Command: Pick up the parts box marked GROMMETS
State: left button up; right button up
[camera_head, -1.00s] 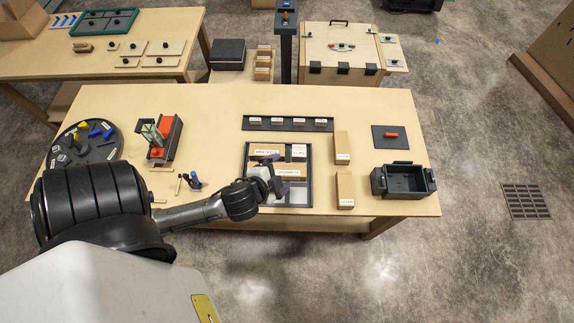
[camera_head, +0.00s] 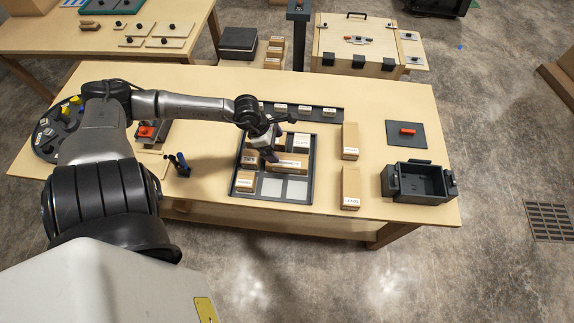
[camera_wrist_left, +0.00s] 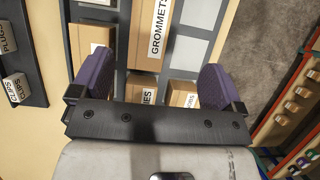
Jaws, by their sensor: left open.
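The GROMMETS box (camera_head: 287,166) is a long cardboard box with a white label, lying in the dark-framed tray (camera_head: 313,165). In the left wrist view the GROMMETS box (camera_wrist_left: 146,45) extends up the middle, its label turned sideways. My left gripper (camera_head: 274,140) is over the tray at the left end of this box, partly covering the tray's left side. In the left wrist view its two purple fingers (camera_wrist_left: 155,72) are open and apart, one to each side of the box's near end; I cannot tell how high they are above it. My right gripper does not show.
Other boxes share the tray, including the CLIPS box (camera_head: 301,142) and a small one at front left (camera_head: 245,182). A black bin (camera_head: 420,182) is further right. A dark labelled strip (camera_head: 335,114) lies behind.

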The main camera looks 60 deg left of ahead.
aim_at(287, 160)
pick_arm(q)
jog(key=x, duration=0.4)
jog(key=a+b+x, duration=0.1)
jog(key=x, duration=0.2)
jog(key=shift+f, duration=0.3)
jog(key=shift+y, duration=0.3)
jog(key=shift+x, duration=3.2)
jog(key=shift+a, duration=0.2)
jog(key=shift+c, duration=0.4)
jog(key=c, duration=1)
